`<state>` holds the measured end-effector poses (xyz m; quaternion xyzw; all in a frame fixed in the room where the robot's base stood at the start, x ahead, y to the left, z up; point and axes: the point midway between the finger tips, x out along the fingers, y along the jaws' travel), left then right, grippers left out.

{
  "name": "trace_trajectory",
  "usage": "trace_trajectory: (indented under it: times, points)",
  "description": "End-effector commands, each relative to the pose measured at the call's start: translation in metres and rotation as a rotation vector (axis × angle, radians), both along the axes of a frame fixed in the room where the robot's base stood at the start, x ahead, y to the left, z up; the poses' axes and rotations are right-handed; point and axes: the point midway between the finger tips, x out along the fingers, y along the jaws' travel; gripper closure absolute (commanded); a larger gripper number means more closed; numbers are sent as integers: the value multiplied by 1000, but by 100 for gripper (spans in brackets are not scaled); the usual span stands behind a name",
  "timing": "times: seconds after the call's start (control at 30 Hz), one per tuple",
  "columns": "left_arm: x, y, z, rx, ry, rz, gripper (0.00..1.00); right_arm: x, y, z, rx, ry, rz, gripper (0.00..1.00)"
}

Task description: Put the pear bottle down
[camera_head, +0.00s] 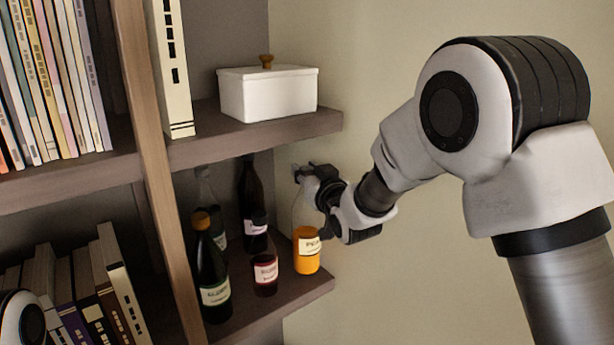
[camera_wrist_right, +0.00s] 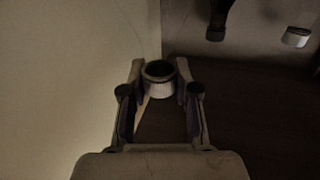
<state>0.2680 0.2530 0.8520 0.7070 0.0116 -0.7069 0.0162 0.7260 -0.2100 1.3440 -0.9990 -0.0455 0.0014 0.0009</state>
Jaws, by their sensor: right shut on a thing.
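The pear bottle (camera_head: 306,257) is clear glass with orange contents and a pale label; I take it for the pear one, as the label is too small to read fully. It is upright at the right end of the lower shelf board (camera_head: 285,304). I cannot tell whether its base touches the board. My right gripper (camera_head: 312,199) is shut on its upper part, partly hiding it. In the right wrist view the bottle's round top (camera_wrist_right: 158,78) sits between the fingers (camera_wrist_right: 160,95). My left gripper is not in view.
The upper shelf with a white lidded box (camera_head: 268,94) is above. Books fill the left bays.

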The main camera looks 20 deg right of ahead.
Motion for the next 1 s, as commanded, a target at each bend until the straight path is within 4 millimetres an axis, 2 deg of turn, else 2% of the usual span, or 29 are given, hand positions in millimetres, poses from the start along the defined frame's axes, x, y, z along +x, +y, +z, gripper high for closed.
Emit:
trace_trajectory:
  times: [0.03,0.27,0.43,0.47,0.5,0.87,1.0]
  points:
    - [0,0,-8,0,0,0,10,-1,1,-8,0,-5,1,100]
    - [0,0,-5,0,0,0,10,-2,1,-6,1,-6,1,100]
    - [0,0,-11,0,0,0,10,-2,1,-11,1,-6,1,100]
    - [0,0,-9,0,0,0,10,-2,1,-11,0,-2,0,59]
    - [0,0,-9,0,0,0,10,-2,1,-11,0,-2,0,45]
    - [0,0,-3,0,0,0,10,-2,1,-6,0,-2,0,45]
    - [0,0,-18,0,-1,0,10,-22,-1,-11,0,-3,0,45]
